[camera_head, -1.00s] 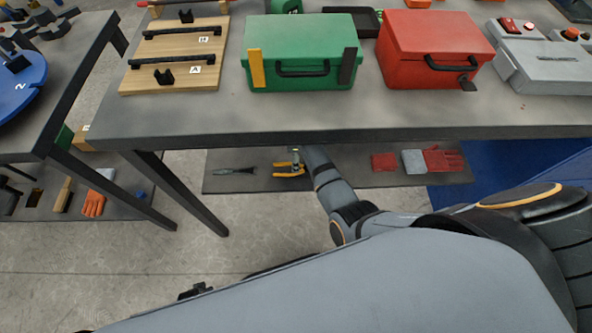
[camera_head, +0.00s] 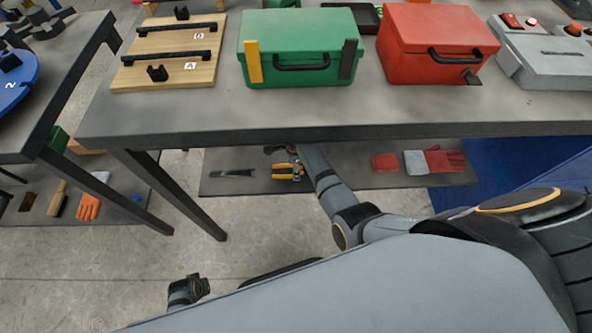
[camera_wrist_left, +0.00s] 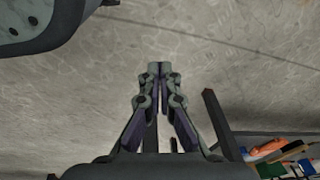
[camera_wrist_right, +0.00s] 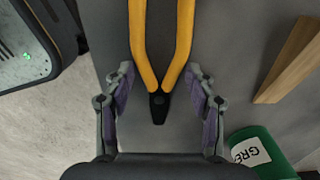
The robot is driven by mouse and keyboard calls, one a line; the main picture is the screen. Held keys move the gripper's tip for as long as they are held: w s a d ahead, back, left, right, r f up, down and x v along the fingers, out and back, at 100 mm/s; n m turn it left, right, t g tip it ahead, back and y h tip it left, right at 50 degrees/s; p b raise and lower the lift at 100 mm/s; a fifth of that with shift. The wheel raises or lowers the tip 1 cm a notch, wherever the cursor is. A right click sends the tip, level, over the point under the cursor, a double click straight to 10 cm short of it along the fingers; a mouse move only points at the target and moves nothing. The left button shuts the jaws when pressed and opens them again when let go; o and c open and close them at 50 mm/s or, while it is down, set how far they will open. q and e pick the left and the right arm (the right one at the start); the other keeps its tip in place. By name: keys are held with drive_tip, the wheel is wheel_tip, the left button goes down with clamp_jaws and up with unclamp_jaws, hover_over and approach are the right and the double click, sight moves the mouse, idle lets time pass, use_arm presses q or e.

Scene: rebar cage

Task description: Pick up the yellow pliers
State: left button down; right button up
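The yellow pliers (camera_head: 284,172) lie on the low grey shelf (camera_head: 345,181) under the table in the head view. The right wrist view shows their yellow handles (camera_wrist_right: 179,40) pointing away and their dark jaws (camera_wrist_right: 159,107) towards me. My right gripper (camera_wrist_right: 160,82) is open, with one finger on each side of the pliers near where handles and jaws meet. A gap shows on both sides; I cannot tell its height above the shelf. My left gripper (camera_wrist_left: 160,70) has its fingertips together with nothing visible between them, over bare floor.
A dark tool (camera_head: 232,173), a red block (camera_head: 384,162) and red-grey gloves (camera_head: 443,160) share the shelf. The table above (camera_head: 300,120) carries a green box (camera_head: 300,48) and a red box (camera_head: 435,45). A wooden bar (camera_wrist_right: 292,62) and green labelled object (camera_wrist_right: 262,152) are right of my right gripper.

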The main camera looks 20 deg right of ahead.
drive_tip(key=c, duration=1)
drive_tip(key=shift+o, duration=0.2)
drive_tip(key=shift+r, duration=0.1)
